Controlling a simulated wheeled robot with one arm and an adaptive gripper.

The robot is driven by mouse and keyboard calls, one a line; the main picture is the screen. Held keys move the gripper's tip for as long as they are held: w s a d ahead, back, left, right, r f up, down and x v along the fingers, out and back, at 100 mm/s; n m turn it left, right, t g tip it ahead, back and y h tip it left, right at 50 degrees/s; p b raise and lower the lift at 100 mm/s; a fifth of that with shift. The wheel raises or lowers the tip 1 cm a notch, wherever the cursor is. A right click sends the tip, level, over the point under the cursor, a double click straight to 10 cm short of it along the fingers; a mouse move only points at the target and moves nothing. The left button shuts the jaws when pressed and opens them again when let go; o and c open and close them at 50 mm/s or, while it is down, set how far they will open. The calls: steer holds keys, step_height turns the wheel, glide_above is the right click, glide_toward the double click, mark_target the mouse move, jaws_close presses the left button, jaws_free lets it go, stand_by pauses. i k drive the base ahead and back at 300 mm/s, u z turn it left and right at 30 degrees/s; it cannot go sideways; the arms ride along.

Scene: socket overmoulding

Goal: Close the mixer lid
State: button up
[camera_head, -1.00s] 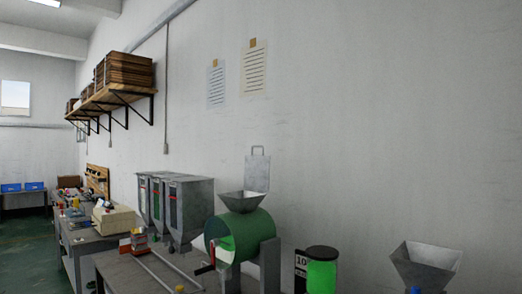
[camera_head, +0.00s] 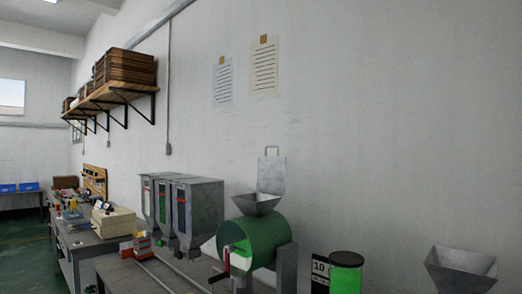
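The mixer (camera_head: 255,243) is a green drum lying on its side on grey supports, standing on the bench at the lower middle of the head view. A grey funnel-shaped hopper (camera_head: 256,206) sits on top of the drum. The mixer lid (camera_head: 271,174) is a flat grey plate with a small handle loop at its top edge. It stands upright behind the hopper, so the hopper mouth is open. My gripper is not in view.
Several grey hoppers (camera_head: 185,205) stand left of the mixer. A green container with a black lid (camera_head: 346,272) stands to its right, beside a card marked 10. Another grey funnel (camera_head: 461,268) is at the lower right. A shelf with wooden crates (camera_head: 125,70) hangs on the left wall.

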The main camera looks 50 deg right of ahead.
mark_target(271, 178)
steer(key=u, duration=0.05)
steer(key=i, duration=3.1)
steer(key=z, duration=3.05)
